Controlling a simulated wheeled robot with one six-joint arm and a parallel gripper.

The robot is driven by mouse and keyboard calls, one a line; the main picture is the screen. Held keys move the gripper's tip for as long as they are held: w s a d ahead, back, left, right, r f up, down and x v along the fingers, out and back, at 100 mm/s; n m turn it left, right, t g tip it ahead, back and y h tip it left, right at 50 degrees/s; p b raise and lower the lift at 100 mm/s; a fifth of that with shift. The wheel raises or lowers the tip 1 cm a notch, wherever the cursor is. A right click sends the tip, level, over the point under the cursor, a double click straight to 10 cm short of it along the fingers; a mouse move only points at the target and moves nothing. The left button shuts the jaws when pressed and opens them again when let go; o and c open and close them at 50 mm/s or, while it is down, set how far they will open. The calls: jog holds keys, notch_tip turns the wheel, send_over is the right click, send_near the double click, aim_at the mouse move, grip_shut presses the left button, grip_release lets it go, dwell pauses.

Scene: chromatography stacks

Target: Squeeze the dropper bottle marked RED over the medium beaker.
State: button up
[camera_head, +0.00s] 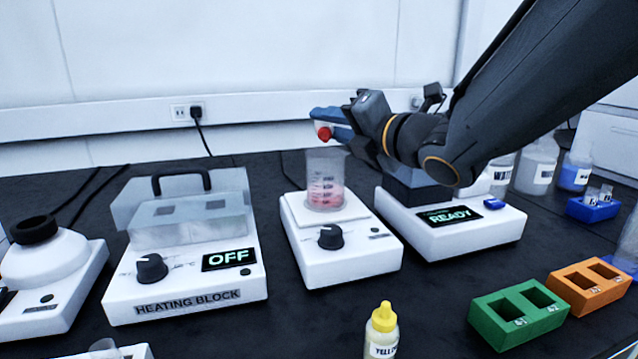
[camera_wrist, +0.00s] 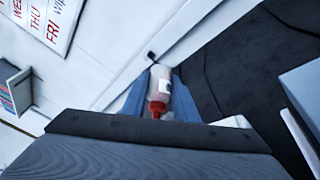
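The dropper bottle (camera_wrist: 159,88) has a red cap and a pale body with a label I cannot read. My gripper (camera_wrist: 153,92) is shut on it, with a blue finger on each side. In the head view the bottle's red cap (camera_head: 324,133) shows by my gripper (camera_head: 330,122), above the beaker's mouth and apart from it. The bottle looks tilted or on its side there, mostly hidden by the fingers. The beaker (camera_head: 325,180) is clear glass with dark markings and pink-red liquid in its lower part. It stands on a white device with a black knob.
A yellow-capped bottle (camera_head: 382,332) stands in front. The heating block (camera_head: 190,275), showing OFF, is at the left. A device reading READY (camera_head: 455,232) sits right of the beaker, under my arm. Green (camera_head: 517,315) and orange (camera_head: 588,286) racks and several bottles are at the right.

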jog(key=shift+r+p, duration=0.2)
jog(key=shift+p, duration=0.85)
jog(key=g+p, duration=0.1)
jog(key=p, duration=0.1)
jog(key=m+g+h+p, duration=0.1)
jog(key=p, duration=0.2)
jog(key=shift+w+f, duration=0.15)
jog(key=shift+f, duration=0.1)
jog(key=shift+p, duration=0.35)
jog(key=r+m+g+p, duration=0.1)
jog(key=p, duration=0.5)
jog(key=shift+r, duration=0.3)
jog(key=p, duration=0.2)
jog(key=shift+r+g+h+p, duration=0.3)
jog(key=shift+g+p, duration=0.1)
jog(key=shift+w+r+m+g+p, duration=0.1)
jog(key=shift+r+m+g+p, duration=0.4)
jog(key=shift+p, duration=2.05)
jog(key=shift+g+p, duration=0.3)
jog(key=shift+p, duration=0.9)
jog(key=shift+r+p, duration=0.15)
jog(key=shift+p, duration=0.95)
jog(key=g+p, duration=0.1)
jog(key=p, duration=0.5)
jog(key=m+g+p, duration=0.1)
jog(key=p, duration=0.5)
jog(key=g+p, duration=0.1)
jog(key=p, duration=0.5)
jog(key=shift+r+m+g+h, duration=0.3)
jog(key=shift+r+g, duration=0.1)
